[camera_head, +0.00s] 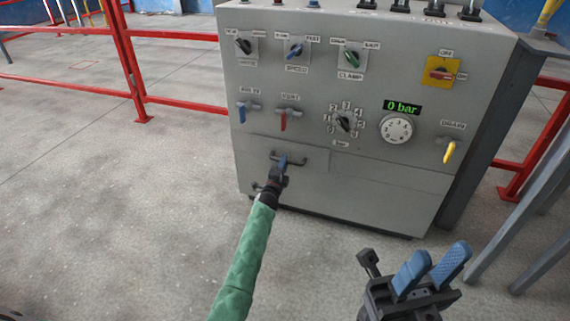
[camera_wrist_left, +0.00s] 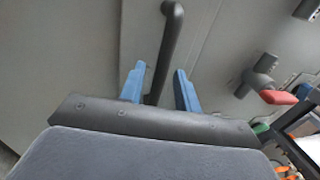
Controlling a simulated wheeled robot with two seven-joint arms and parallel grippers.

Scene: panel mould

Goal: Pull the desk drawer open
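The grey desk (camera_head: 320,100) has a drawer front (camera_head: 335,190) low on its face, and it looks flush with the desk. A dark bar handle (camera_head: 297,161) is on the drawer front. My left gripper (camera_head: 284,161) is at this handle. In the left wrist view the handle (camera_wrist_left: 170,50) passes between the two blue fingers of my left gripper (camera_wrist_left: 160,85), with gaps on both sides. That gripper is open around the bar. My right gripper (camera_head: 440,257) is at the lower right, away from the desk, with its blue fingers apart and nothing between them.
Knobs and levers sit above the drawer, including a red lever (camera_head: 284,120), a blue lever (camera_head: 242,113) and a yellow lever (camera_head: 449,152). The display (camera_head: 402,107) reads 0 bar. Red railings (camera_head: 130,60) stand behind. The floor (camera_head: 110,220) before the desk is clear.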

